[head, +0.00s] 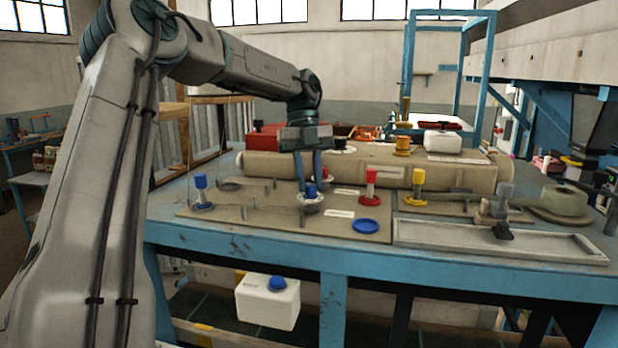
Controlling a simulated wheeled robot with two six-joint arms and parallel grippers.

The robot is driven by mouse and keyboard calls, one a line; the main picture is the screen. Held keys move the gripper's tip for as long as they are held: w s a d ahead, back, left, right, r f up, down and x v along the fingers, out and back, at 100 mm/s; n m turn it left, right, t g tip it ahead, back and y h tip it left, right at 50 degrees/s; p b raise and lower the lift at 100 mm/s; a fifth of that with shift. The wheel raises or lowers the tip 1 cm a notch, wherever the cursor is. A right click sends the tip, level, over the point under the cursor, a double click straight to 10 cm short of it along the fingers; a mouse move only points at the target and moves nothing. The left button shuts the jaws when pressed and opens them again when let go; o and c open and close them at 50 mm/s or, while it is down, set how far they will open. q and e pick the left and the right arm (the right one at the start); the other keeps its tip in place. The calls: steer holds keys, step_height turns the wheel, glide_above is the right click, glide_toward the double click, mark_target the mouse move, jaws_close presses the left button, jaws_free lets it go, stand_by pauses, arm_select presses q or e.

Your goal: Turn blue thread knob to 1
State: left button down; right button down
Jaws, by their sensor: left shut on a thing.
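Any number or pointer on the base is too small to read. A second blue knob (201,182) stands on a blue round base at the left of the same tan panel (255,222). A red knob (371,176) and a yellow knob (418,178) stand to the right. My right gripper is not in view.
Several short pegs stand on the panel. A long tan roll (380,172) lies behind it. A shallow grey tray (495,243) and a grey fitting (497,205) are at the right. A white box (268,301) sits below the bench.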

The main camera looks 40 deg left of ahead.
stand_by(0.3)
arm_select(q)
steer(key=c, duration=1.2)
jaws_free()
steer(key=shift+c, duration=0.2)
steer(key=shift+r, duration=0.1)
steer(key=shift+w+a+r, duration=0.1)
steer(key=shift+a+r, duration=0.05)
steer(key=shift+r, duration=0.15)
steer(key=w+a, duration=0.1)
steer(key=a, duration=0.1)
steer(key=w+a, duration=0.2)
steer(key=a, duration=0.1)
steer(key=w+a, duration=0.2)
steer(key=a, duration=0.1)
steer(key=shift+b, duration=0.35)
steer(key=shift+w+a+r, duration=0.1)
steer(key=shift+w+a, duration=0.3)
steer(key=shift+a, duration=0.2)
steer(key=shift+w+a, duration=0.35)
steer(key=shift+a, duration=0.2)
steer(key=shift+s, duration=0.1)
steer(key=shift+c, duration=0.2)
